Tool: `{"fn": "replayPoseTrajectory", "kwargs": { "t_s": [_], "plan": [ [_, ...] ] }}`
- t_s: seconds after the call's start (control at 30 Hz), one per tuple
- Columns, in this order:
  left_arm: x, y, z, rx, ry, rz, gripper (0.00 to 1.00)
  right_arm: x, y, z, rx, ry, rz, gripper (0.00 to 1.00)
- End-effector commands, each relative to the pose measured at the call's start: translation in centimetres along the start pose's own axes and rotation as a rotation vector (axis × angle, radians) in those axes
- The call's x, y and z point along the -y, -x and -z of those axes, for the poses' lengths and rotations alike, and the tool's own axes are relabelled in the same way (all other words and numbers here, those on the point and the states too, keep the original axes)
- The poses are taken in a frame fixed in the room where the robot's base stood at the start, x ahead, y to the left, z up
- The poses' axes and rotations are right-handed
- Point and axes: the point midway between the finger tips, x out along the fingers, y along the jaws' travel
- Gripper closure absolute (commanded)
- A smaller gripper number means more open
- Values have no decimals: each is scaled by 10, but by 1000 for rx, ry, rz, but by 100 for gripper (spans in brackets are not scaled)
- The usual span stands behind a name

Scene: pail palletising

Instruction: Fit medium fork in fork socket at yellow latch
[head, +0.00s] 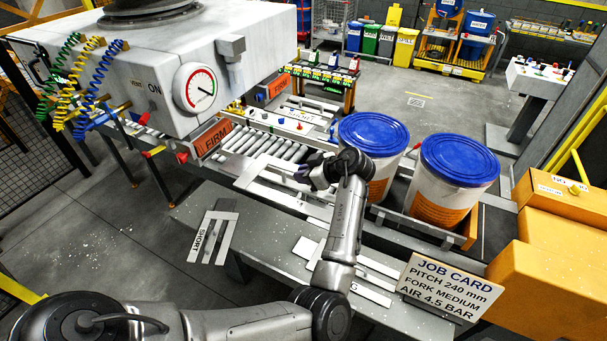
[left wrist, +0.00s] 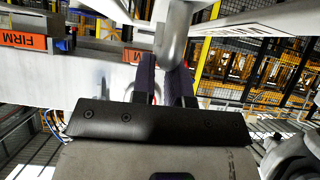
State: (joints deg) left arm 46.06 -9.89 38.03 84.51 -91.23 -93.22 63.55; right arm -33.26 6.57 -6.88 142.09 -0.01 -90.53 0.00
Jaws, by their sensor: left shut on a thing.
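My left gripper (head: 304,172) is out over the far edge of the grey bench, by the roller conveyor. It is shut on a pale grey fork (head: 250,172), whose flat plate and bars show on both sides of my wrist. In the left wrist view the two dark fingers (left wrist: 168,84) close around a grey round handle (left wrist: 174,42). No size label is readable on the held fork. A small yellow part (head: 155,151) shows under the white machine; I cannot tell whether it is the yellow latch. The fork socket is not clearly made out. My right gripper is not in view.
A fork marked SHORT (head: 212,236) and another fork (head: 375,296), partly behind my arm, lie on the bench (head: 265,238). Two blue-lidded pails (head: 372,134) (head: 459,160) stand right of my gripper. The job card (head: 450,287) reads FORK MEDIUM.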

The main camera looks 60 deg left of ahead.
Motion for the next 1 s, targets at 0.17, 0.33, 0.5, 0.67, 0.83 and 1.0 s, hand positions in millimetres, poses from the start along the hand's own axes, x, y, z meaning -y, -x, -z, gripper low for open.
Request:
{"fn": "replayPoseTrajectory", "kwargs": {
  "t_s": [0.17, 0.33, 0.5, 0.67, 0.83, 1.0],
  "plan": [
    [-1, 3, 0, -20, -4, -1, 100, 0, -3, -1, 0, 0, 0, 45],
    [-1, -4, 5, -19, -3, -1, 100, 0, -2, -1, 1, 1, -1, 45],
    [-1, -13, 11, -19, -3, -2, 100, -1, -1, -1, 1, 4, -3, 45],
    [0, -24, 18, -20, -3, -1, 100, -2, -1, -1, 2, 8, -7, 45],
    [-1, -34, 25, -19, -3, -1, 100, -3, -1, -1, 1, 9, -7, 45],
    [-1, -42, 30, -19, -4, -1, 100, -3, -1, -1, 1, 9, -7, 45]
  ]
}}
